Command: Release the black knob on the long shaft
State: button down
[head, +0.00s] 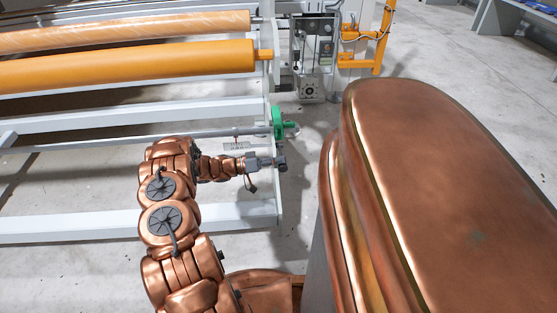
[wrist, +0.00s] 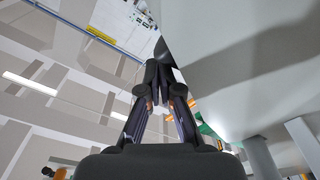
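My gripper (head: 281,161) is just below the green bracket (head: 279,123) in the head view, by the end of the white frame. A long grey shaft (head: 130,141) runs from the left to the green bracket. The green part also shows at the right of the fingers in the wrist view (wrist: 205,130).
An orange roller (head: 130,68) and a tan roller (head: 130,32) lie across the frame behind. A grey machine box (head: 312,40) and an orange post (head: 384,38) stand at the back. White rails (head: 110,228) cross below my arm.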

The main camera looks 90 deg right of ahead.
jog(key=shift+a+f, duration=0.2)
jog(key=shift+f, duration=0.25)
jog(key=r+p, duration=0.3)
jog(key=s+r+p, duration=0.1)
jog(key=r, duration=0.1)
jog(key=shift+d, duration=0.25)
jog(key=w+f+p, duration=0.1)
jog(key=w+p, duration=0.2)
jog(key=w, duration=0.7)
jog(key=shift+a, duration=0.3)
jog(key=shift+r, duration=0.1)
